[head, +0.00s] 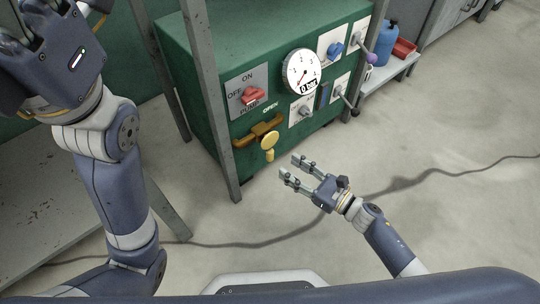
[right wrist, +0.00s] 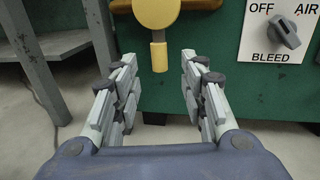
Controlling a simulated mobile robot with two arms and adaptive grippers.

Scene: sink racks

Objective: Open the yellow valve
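The yellow valve (head: 268,143) is on the front of the green cabinet, below the word OPEN, with a round knob and short stem. In the right wrist view, its yellow knob and stem (right wrist: 159,52) show at the top centre. My right gripper (head: 288,167) is open and empty, a little to the right of and below the valve, apart from it. In the right wrist view, its two fingers (right wrist: 160,85) are spread with the stem between and beyond them. My left gripper (head: 48,18) is at the upper left, cut off by the frame edge; its opening cannot be told.
The green cabinet (head: 190,75) carries a red PUMP switch (head: 252,96), a pressure gauge (head: 301,71) reading 0 bar and a BLEED switch (right wrist: 287,34). A grey post (head: 214,110) stands left of the valve. A dark cable (head: 240,244) crosses the open floor.

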